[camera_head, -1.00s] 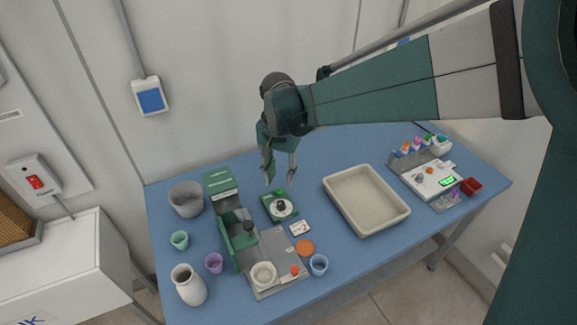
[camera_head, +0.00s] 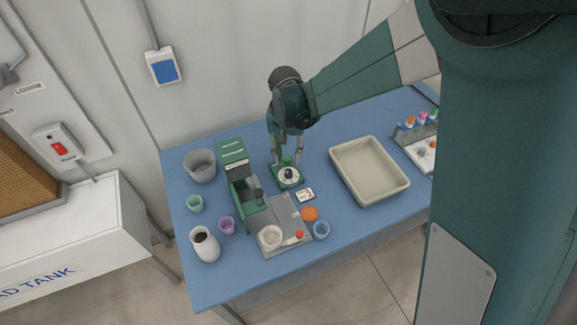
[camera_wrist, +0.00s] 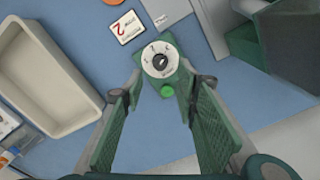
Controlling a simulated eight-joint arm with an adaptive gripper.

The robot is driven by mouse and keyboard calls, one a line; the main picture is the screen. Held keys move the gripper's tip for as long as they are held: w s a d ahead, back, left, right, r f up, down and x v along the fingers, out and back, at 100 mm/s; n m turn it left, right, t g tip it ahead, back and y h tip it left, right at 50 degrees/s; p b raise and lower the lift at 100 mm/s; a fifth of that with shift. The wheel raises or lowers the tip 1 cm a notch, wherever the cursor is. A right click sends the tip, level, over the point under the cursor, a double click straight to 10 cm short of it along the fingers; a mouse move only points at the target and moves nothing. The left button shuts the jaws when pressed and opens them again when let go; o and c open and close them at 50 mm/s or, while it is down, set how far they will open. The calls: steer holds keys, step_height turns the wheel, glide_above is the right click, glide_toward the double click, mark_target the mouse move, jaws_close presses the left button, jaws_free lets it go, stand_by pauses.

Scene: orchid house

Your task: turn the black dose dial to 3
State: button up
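The black dose dial (camera_head: 289,173) is a small knob on a round white face with marks, set on a green box (camera_head: 277,183). It also shows in the wrist view (camera_wrist: 160,61); which mark it points to is too small to tell. A green button (camera_wrist: 167,91) sits on the same box. My gripper (camera_head: 288,159) is open and empty, pointing down above the box. In the wrist view its fingers stand apart on either side of the box's near end, with the dial beyond the fingertips.
A card with a red 2 (camera_wrist: 130,27) lies beside the box. A green and grey device (camera_head: 240,190) stands left of it. A cream tray (camera_head: 370,170) lies right. Cups, a white jar (camera_head: 205,245) and an orange disc (camera_head: 309,214) are around the device.

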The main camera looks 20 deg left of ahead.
mark_target(288, 170)
steer(key=shift+f, duration=0.15)
steer(key=shift+d+f, duration=0.15)
steer(key=shift+f, duration=3.65)
steer(key=shift+b, duration=0.35)
steer(key=c, duration=0.9)
